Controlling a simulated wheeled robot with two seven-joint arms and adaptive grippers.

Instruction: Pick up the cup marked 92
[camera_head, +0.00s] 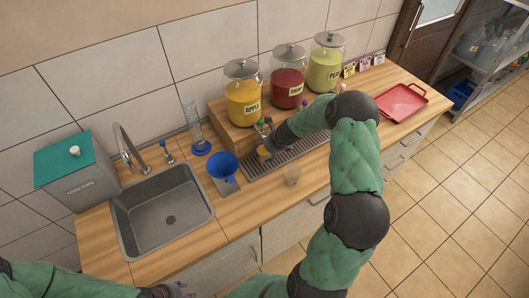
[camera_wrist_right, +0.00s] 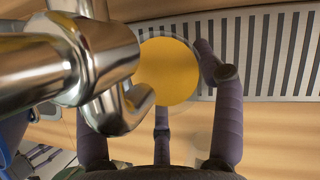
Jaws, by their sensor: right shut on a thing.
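A clear cup (camera_wrist_right: 178,75) holding yellow-orange liquid shows in the right wrist view, between the dark fingers of my right gripper (camera_wrist_right: 165,95). The gripper is shut on it. In the head view the same cup (camera_head: 263,152) is a small orange patch at the tap below the apple jar, and my right forearm hides much of that area. A metal tap (camera_wrist_right: 110,75) hangs over the cup's left side. A second, clear cup (camera_head: 291,175) stands on the counter in front of the drip grate. No number is readable on either cup. My left gripper (camera_head: 176,290) is partly cut off at the bottom edge.
The drip grate (camera_head: 254,168) runs below the jars of yellow (camera_head: 243,100), red (camera_head: 287,88) and green liquid (camera_head: 326,68). A red tray (camera_head: 402,103) lies right.

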